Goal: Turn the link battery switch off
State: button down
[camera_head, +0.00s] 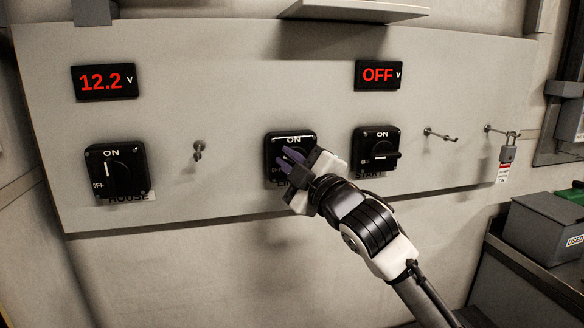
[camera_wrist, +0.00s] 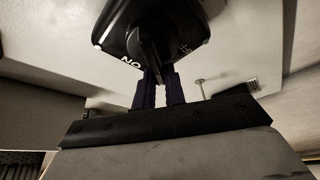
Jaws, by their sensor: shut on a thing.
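The link battery switch (camera_head: 272,170) is the middle black switch on the grey wall panel, with ON on its upper edge. In the head view my gripper covers its knob and most of its LINK label. My gripper (camera_head: 291,157) reaches in from the lower right with its purple fingers at the switch face. In the wrist view the black switch body (camera_wrist: 185,22) fills the top, with ON and part of another label showing. My gripper (camera_wrist: 158,84) is shut on the dark knob (camera_wrist: 148,42) there. I cannot tell the knob's exact setting.
The HOUSE switch (camera_head: 118,172) at left has its handle upright toward ON. The START switch (camera_head: 377,150), close right of my gripper, has its handle sideways. Displays read 12.2 V (camera_head: 104,82) and OFF (camera_head: 378,75). Pegs and a padlock (camera_head: 508,150) hang at right; a grey box (camera_head: 545,228) stands below.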

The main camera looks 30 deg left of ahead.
jog(key=n, duration=0.2)
jog(key=n+g+h, duration=0.1)
jog(key=n, duration=0.1)
jog(key=shift+f, duration=0.25)
jog(key=shift+s+a+f+n+g+h+p, duration=0.15)
jog(key=shift+n+g+h+p, duration=0.1)
jog(key=shift+n, duration=0.4)
jog(key=shift+w+d+f+n+g+h+p, duration=0.15)
jog(key=shift+n+h, duration=0.1)
jog(key=shift+n, duration=0.4)
jog(key=shift+s+a, duration=0.1)
jog(key=c, duration=1.5)
grip_release()
jog(key=shift+o, duration=0.2)
jog(key=b+v, duration=0.3)
jog(key=v, duration=1)
jog(key=shift+s+d, duration=0.2)
jog(key=shift+d, duration=0.15)
